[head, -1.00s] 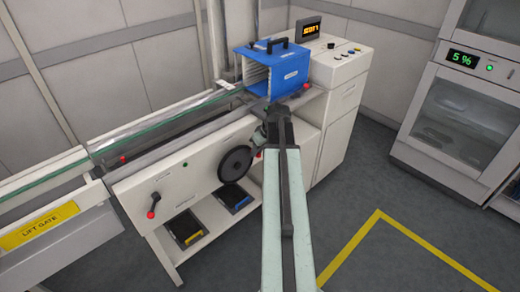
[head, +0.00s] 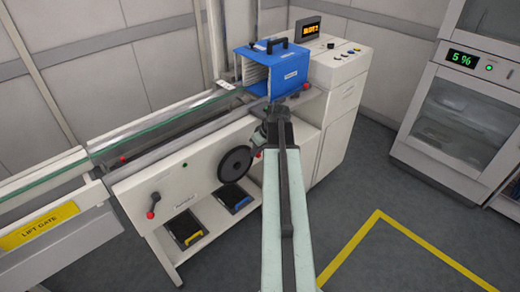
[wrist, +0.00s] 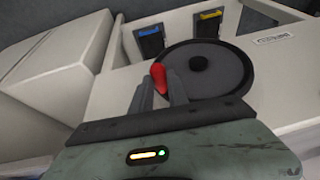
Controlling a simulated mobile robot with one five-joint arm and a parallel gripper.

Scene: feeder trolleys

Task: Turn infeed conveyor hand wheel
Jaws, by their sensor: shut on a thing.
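The infeed conveyor hand wheel (head: 236,164) is a black disc on the front panel of the white conveyor. It also shows in the wrist view (wrist: 215,68), with a round hub in its middle. A red knob (wrist: 158,76) stands at the wheel's rim. My gripper (wrist: 163,82) is shut on this red knob, with one dark finger on each side of it.
A blue magazine (head: 272,70) stands on the conveyor end beside a white control cabinet (head: 340,72) with a lit display. A red-tipped crank (head: 152,206) is at lower left. Two dark pedals or trays (head: 184,229) sit below. The floor at right is clear.

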